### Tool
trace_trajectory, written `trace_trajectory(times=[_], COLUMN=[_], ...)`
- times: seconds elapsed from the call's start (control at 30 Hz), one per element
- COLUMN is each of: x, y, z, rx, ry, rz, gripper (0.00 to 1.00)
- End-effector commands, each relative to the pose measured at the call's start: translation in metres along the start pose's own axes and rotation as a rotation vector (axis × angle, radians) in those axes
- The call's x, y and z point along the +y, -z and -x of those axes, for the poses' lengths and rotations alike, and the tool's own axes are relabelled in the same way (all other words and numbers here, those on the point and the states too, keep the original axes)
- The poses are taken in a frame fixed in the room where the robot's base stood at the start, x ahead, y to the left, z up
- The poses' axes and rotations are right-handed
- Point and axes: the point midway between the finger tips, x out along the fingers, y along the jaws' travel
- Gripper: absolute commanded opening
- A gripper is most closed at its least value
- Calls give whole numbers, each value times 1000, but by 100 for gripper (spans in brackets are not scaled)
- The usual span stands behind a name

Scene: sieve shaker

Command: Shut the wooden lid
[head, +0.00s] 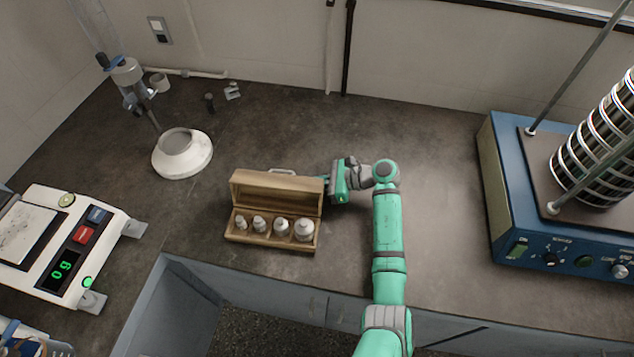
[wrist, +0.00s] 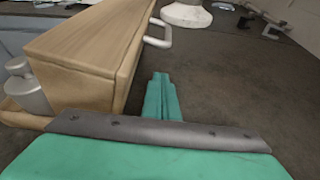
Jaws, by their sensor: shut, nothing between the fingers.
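A small wooden box (head: 270,243) stands on the dark counter with several metal weights in a row inside it. Its wooden lid (head: 276,194) stands raised at the back of the box, with a metal handle (head: 282,171) on its far side. In the wrist view the lid (wrist: 95,42) fills the upper left, and its handle (wrist: 160,34) sticks out to the right. My gripper (head: 325,181) is at the lid's right end, behind it. In the wrist view my gripper's fingers (wrist: 161,92) are shut and empty, beside the lid's back side. I cannot tell if they touch it.
A white round-based stand (head: 182,153) is behind and left of the box. A scale (head: 65,245) is at the far left. A blue sieve shaker (head: 560,190) stands at the right. The counter (head: 440,170) between my arm and the shaker is clear.

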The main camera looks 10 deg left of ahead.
Motion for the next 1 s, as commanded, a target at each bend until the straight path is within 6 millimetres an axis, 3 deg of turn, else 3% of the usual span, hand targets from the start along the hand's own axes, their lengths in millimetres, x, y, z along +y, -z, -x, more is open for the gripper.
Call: trace_trajectory(times=[0.1,0.3,1.0], x=[-1,0,2], y=[-19,-35,-43], z=[8,14,18], rx=[0,0,-1], ry=[3,1,20], rz=[4,1,48], gripper=[0,0,0])
